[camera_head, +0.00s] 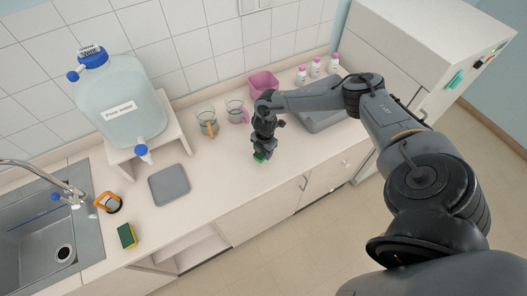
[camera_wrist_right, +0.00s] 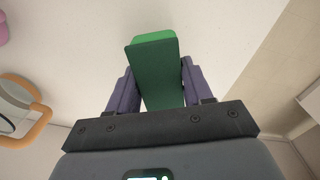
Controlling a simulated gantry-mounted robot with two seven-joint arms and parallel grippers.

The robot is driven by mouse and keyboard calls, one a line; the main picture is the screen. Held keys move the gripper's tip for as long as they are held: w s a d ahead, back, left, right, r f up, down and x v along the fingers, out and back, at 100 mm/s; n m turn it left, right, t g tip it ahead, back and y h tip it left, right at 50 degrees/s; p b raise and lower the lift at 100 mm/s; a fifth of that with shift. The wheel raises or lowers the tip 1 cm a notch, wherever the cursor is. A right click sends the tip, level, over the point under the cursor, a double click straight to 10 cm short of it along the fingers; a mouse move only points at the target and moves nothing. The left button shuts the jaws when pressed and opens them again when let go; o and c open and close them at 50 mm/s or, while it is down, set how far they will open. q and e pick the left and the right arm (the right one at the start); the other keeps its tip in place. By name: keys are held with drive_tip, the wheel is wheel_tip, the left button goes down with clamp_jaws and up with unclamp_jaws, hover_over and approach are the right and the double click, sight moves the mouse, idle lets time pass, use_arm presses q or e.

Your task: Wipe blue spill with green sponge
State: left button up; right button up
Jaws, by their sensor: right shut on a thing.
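My right gripper (camera_head: 262,151) is over the counter, right of the two glass jugs, pointing down. It is shut on a green sponge (camera_head: 259,157), which shows just below the fingers, at or close to the counter top. In the right wrist view the sponge (camera_wrist_right: 154,72) sits between the two purple-grey fingers, with a dark green face and a brighter green end. I see no blue spill in either view; whether the sponge or gripper covers it, I cannot tell. My left gripper is in neither view.
A grey mat (camera_head: 169,184), glass jugs (camera_head: 207,123) (camera_head: 236,111), a pink container (camera_head: 263,84) and several bottles (camera_head: 316,68) stand on the counter (camera_head: 215,175). The counter's front edge is close to the gripper.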

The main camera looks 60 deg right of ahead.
drive_tip(key=shift+r+p, duration=1.65)
drive_tip(key=shift+r, duration=0.45)
drive_tip(key=shift+f, duration=0.1)
